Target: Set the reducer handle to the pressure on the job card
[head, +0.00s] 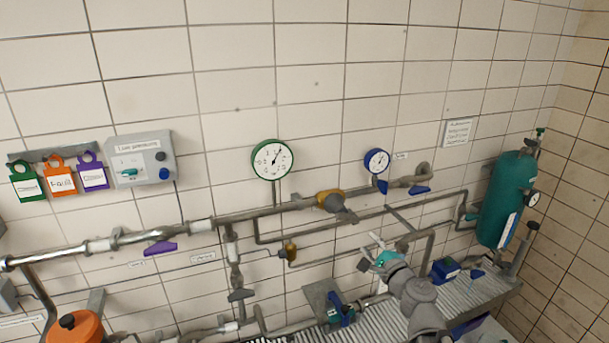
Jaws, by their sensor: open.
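A brass-yellow fitting (330,200) with a grey part on its right sits in the upper pipe; it may be the reducer with its handle, but the setting is too small to tell. A green-rimmed gauge (271,160) is on the wall to its left, and a smaller blue-rimmed gauge (376,161) to its right. A white card (457,132) with several lines hangs on the wall at right; its text is unreadable and I cannot tell if it is the job card. My gripper (371,250) is open and empty, below and right of the yellow fitting.
Blue handles (420,190) and a purple handle (160,248) stick out from the pipes. A teal tank (507,198) stands at right. Colored tags (58,178) and a grey control box (141,158) hang at left. A ribbed bench (480,295) lies below; an orange vessel (76,328) is lower left.

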